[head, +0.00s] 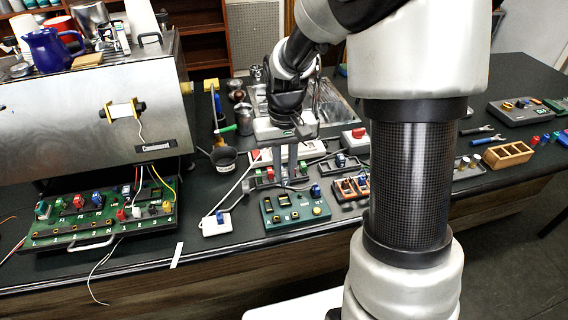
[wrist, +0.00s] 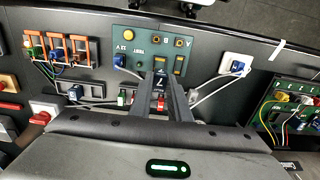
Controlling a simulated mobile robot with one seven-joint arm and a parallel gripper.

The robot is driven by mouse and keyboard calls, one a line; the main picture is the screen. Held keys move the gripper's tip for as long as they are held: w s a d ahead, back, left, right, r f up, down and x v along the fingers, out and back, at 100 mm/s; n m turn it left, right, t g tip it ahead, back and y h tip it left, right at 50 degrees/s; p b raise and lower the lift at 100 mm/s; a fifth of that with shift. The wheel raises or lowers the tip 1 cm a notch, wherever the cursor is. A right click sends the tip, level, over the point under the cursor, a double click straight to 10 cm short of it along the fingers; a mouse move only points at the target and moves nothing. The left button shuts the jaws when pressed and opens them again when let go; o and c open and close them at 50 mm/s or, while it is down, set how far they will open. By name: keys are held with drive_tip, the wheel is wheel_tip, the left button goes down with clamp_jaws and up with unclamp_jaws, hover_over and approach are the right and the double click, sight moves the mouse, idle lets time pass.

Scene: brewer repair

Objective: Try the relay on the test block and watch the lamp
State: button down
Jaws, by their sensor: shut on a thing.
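The test block is a green panel with "12 V" and "TEST" lettering; it lies on the bench below my gripper in the head view (head: 288,217) and at the top middle of the wrist view (wrist: 133,48). My gripper (wrist: 160,92) is shut on a small black relay (wrist: 159,88) marked 7, also above the block's far edge in the head view. I cannot tell whether the relay is seated or held just above. Round amber fittings (wrist: 152,31) show on the block; which part is the lamp, and whether it is lit, is unclear.
A steel brewer (head: 90,115) stands at the left, with a wired green board (head: 75,237) before it. A white pad with a blue plug (head: 210,229) sits left of the block. An orange rack (wrist: 74,44) stands beside it. Loose cables cross the bench.

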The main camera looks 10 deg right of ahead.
sight(285, 184)
drive_tip(key=shift+f+b, duration=2.05)
drive_tip(key=shift+f, duration=0.8)
drive_tip(key=shift+f+b, duration=0.45)
drive_tip(key=shift+f, duration=0.35)
drive_tip(key=shift+r, duration=0.15)
idle(1.8)
drive_tip(key=shift+r+p, duration=1.9)
drive_tip(key=shift+r, duration=0.5)
drive_tip(key=shift+f, duration=0.1)
